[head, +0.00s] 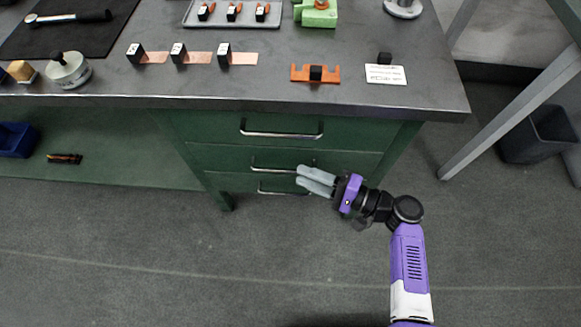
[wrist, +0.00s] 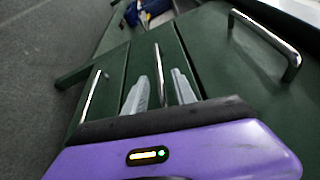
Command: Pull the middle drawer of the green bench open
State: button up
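The green bench (head: 190,155) has three stacked green drawers with metal bar handles, and their fronts look flush. The middle drawer (head: 225,161) has its handle (head: 270,170) partly hidden by my gripper at its right end. My gripper (head: 299,176) is open and empty in front of the drawers, reaching in from the right. In the wrist view, the middle handle (wrist: 158,58) runs between the two grey fingers, one on each side. I cannot tell whether the fingertips reach past the bar or touch it.
The top drawer handle (head: 281,134) and bottom drawer handle (head: 280,192) lie above and below. The grey benchtop (head: 330,98) overhangs the drawers. A slanted grey leg (head: 500,115) and dark bin (head: 535,135) stand at right. The floor in front is clear.

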aim_at(288, 170)
jog(key=shift+x, duration=2.8)
jog(key=shift+f, duration=0.1)
grip_shut()
jog(key=shift+s, duration=0.1)
